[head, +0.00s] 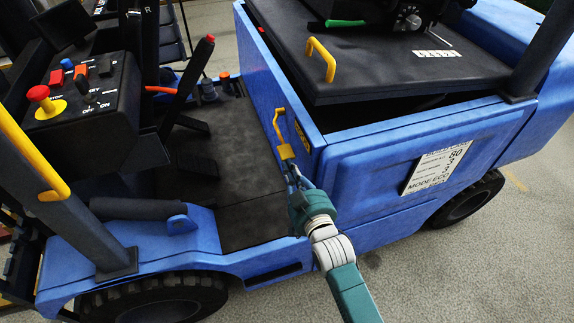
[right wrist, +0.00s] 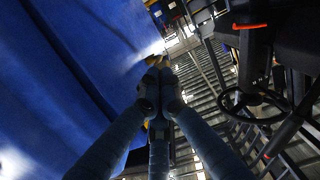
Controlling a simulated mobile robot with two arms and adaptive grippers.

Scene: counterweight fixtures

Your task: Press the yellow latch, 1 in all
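The yellow latch (head: 285,151) is on the inner edge of the blue forklift's side panel, beside the dark floor of the cab. It has a thin upright bar and a flat pad at its lower end. My right gripper (head: 292,170) is just below the pad, its fingers pointing up at it. In the right wrist view its fingers (right wrist: 160,70) are drawn together, with a bit of yellow (right wrist: 152,60) at their tips. I cannot tell whether they touch the latch. My left gripper is out of view.
A dark hood (head: 390,60) with a yellow handle (head: 321,60) sits tilted above the blue body (head: 365,165). A black console (head: 85,100) with a red knob and levers stands left of the cab floor (head: 235,180). A steering wheel (right wrist: 252,105) shows in the right wrist view.

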